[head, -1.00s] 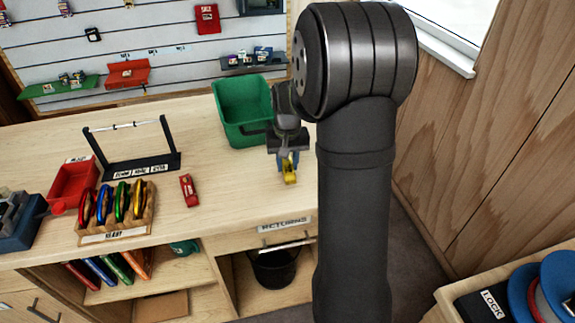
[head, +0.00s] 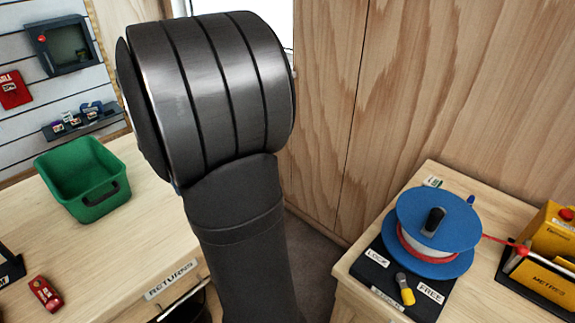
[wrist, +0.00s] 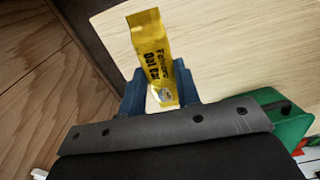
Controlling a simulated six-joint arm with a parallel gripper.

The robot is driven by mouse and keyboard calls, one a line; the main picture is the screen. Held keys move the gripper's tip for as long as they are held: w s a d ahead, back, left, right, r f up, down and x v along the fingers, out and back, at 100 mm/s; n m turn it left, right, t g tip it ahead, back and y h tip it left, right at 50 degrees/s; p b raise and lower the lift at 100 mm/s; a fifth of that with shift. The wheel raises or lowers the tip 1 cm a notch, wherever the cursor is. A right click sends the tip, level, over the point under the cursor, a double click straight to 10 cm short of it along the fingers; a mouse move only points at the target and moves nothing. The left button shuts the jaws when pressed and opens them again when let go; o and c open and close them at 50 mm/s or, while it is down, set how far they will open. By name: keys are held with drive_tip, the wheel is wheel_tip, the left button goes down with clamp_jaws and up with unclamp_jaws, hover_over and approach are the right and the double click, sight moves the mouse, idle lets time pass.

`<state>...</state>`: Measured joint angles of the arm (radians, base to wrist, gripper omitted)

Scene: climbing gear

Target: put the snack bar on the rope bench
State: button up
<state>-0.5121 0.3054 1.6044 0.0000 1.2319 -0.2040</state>
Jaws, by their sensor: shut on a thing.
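The snack bar (wrist: 152,50) is a yellow packet with dark print. In the wrist view it stands out between the two blue fingers of my gripper (wrist: 160,88), which is shut on it. Pale wood counter top lies behind the bar in that view. In the head view my gripper and the bar are hidden behind my arm. The rope bench (head: 490,208) is the pale wood bench at the right of the head view. It carries a blue rope reel (head: 408,235) on a black base marked LOCK and FREE.
A yellow METRES box (head: 555,245) in a black holder and a yellow-handled knob (head: 404,288) are also on the rope bench. A green bin (head: 85,190) and a red item (head: 45,292) are on the returns counter (head: 125,245). A floor gap separates counter and bench.

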drive_tip(key=w+d+m, duration=0.5)
drive_tip(key=w+d, duration=1.3)
drive_tip(key=w, duration=0.1)
drive_tip(key=w+d+f+m, duration=0.15)
drive_tip(key=w+d, duration=0.25)
drive_tip(key=d, duration=0.9)
drive_tip(key=w+d+r+m, duration=0.1)
drive_tip(key=w+d+m, duration=0.2)
drive_tip(key=d, duration=1)
drive_tip(key=s+d+f+m, duration=0.2)
drive_tip(key=d, duration=1.2)
drive_tip(key=m, duration=0.6)
hover_over(499, 219)
wheel_tip(499, 219, down, 6)
drive_tip(key=shift+f, duration=4.1)
